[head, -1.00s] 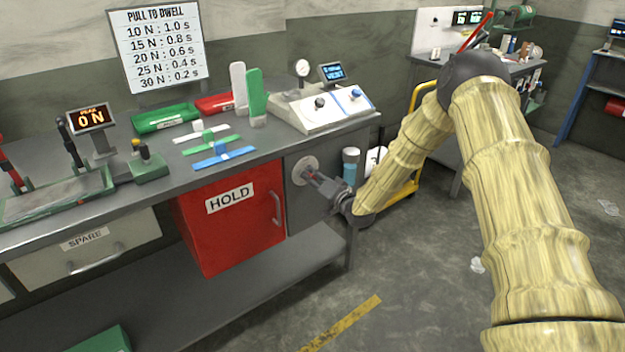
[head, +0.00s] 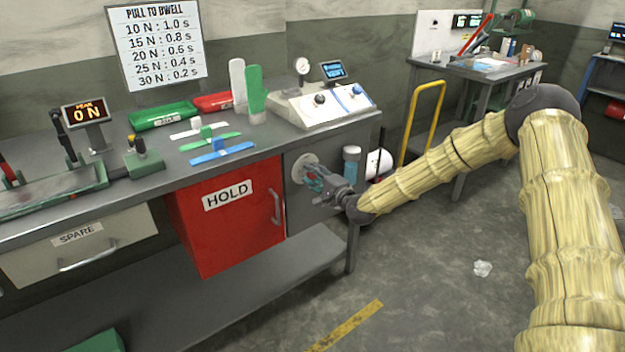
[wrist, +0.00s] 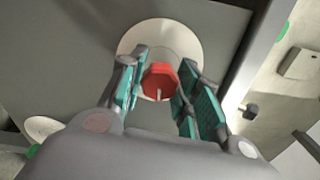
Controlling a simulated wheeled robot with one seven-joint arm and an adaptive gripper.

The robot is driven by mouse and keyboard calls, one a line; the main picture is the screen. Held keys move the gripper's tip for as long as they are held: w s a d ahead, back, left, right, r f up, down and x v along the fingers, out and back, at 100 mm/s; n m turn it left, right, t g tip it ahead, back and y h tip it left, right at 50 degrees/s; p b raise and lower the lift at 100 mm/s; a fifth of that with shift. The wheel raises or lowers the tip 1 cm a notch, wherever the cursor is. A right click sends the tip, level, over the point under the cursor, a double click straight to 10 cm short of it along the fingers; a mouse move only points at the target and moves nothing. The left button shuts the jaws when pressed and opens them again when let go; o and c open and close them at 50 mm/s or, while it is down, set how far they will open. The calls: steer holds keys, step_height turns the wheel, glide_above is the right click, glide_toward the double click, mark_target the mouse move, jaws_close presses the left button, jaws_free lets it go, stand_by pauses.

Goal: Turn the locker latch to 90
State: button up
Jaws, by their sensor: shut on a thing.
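The locker latch is a red faceted knob (wrist: 160,80) with a white mark, on a pale round plate (wrist: 185,45) in the wrist view. In the head view the plate (head: 298,165) sits on the grey locker door (head: 296,212) under the right end of the bench. My gripper (head: 318,178) reaches it from the right. In the wrist view its teal-padded fingers (wrist: 163,88) stand either side of the knob and are shut on it. The white mark points toward the bottom of the wrist picture. The gripper hides the knob in the head view.
A red HOLD cabinet (head: 228,228) with a handle is left of the locker door. A console (head: 320,105) stands on the bench above. Open floor (head: 430,270) lies in front.

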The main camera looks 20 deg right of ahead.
steer(key=shift+d+f+m, duration=0.1)
steer(key=shift+f+m, duration=0.05)
steer(key=shift+m, duration=0.35)
steer(key=o, duration=1)
steer(key=shift+s, duration=0.1)
steer(key=v, duration=1.1)
steer(key=shift+s, duration=0.4)
steer(key=shift+d, duration=0.1)
